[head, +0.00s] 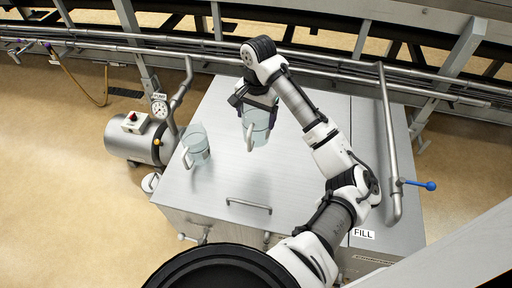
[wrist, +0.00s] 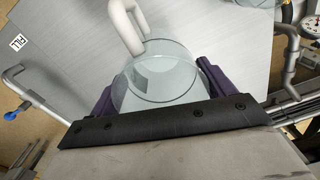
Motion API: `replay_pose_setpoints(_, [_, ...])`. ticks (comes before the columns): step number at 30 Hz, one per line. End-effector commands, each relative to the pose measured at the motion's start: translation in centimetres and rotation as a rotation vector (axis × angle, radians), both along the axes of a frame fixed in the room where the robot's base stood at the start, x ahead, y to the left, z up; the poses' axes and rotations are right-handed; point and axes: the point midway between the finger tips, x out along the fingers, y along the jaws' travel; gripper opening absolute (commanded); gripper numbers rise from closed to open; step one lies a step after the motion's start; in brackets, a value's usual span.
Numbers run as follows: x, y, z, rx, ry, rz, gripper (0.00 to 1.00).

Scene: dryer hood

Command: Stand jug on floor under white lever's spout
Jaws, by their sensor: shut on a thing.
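My gripper (head: 257,97) is shut on a clear jug (head: 259,128) with a white handle, over the steel cabinet top. The wrist view also shows this jug (wrist: 160,72) between the two dark fingers, its handle pointing away from the palm. I cannot tell whether its base touches the cabinet. A second clear jug (head: 196,147) with a white handle stands on the cabinet to the left. At the far upper left a small white lever (head: 14,56) seems to sit on a wall pipe; its spout is too small to make out.
The steel cabinet (head: 205,205) fills the middle. A bent pipe (head: 389,140) with a blue lever (head: 421,185) stands at its right, near a FILL label (head: 363,234). A pump with a gauge (head: 140,135) stands at left. A yellow hose (head: 80,85) hangs over open floor (head: 50,170).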

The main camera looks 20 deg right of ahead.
Motion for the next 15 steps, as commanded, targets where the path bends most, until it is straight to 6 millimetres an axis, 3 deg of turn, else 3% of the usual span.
replay_pose_setpoints(9, [0.0, 0.0, -7.5, 0.000, 0.001, -0.001, 0.56])
replay_pose_setpoints(15, [0.0, -0.1, -9.4, -0.001, -0.001, -0.001, 0.56])
